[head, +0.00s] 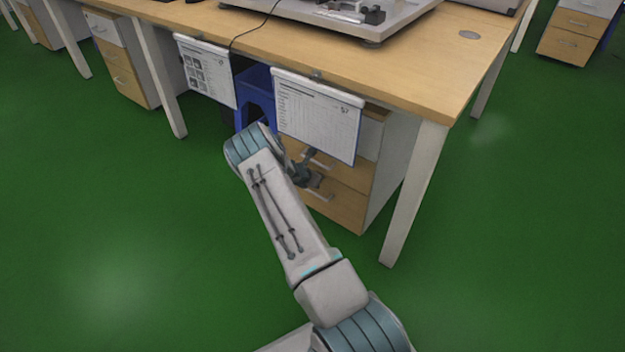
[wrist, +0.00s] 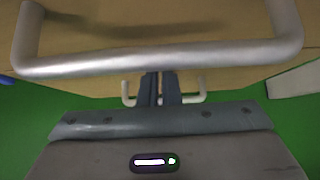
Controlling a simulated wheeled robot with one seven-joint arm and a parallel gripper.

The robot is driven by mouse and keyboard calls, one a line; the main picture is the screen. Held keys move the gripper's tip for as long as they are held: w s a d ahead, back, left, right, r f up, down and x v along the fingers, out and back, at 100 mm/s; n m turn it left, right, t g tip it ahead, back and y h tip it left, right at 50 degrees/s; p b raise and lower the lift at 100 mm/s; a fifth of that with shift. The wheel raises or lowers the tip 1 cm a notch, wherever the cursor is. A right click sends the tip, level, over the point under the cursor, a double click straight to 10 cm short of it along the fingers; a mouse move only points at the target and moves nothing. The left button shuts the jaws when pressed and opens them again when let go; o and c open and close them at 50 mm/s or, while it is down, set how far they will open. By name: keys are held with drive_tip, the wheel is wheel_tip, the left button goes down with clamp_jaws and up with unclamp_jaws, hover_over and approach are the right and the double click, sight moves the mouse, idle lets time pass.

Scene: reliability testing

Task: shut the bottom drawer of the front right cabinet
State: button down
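The front right cabinet (head: 386,165) stands under the desk, with a pale side and wooden drawer fronts. Its bottom drawer (head: 345,212) has a wooden front with a metal handle; I cannot tell from here whether it stands out. My gripper (head: 313,180) is in front of the lower drawers, by their handles. In the wrist view a large silver handle (wrist: 160,57) crosses close to the camera, and a smaller handle (wrist: 192,97) shows beyond the fingers. The two dark fingers (wrist: 160,82) are together, with nothing seen between them.
The desk (head: 400,75) overhangs the cabinet, with a leg (head: 412,195) to its right. A hanging sheet (head: 318,115) covers part of the cabinet's upper front. A blue stool (head: 256,92) is left of it. Green floor (head: 520,230) is clear at the right.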

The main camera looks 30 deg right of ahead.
drive_tip(key=shift+d+r, duration=0.2)
drive_tip(key=shift+d, duration=0.3)
drive_tip(key=shift+s+d, duration=0.1)
drive_tip(key=s+a+r+p, duration=0.1)
drive_tip(key=s+a+r, duration=0.1)
drive_tip(key=a, duration=0.3)
drive_tip(key=s+a+r+p, duration=0.1)
drive_tip(key=s+a+r, duration=0.1)
drive_tip(key=a+r, duration=0.2)
drive_tip(key=shift+s+a+r+p, duration=0.25)
drive_tip(key=shift+s+a+p, duration=0.1)
drive_tip(key=shift+a, duration=0.9)
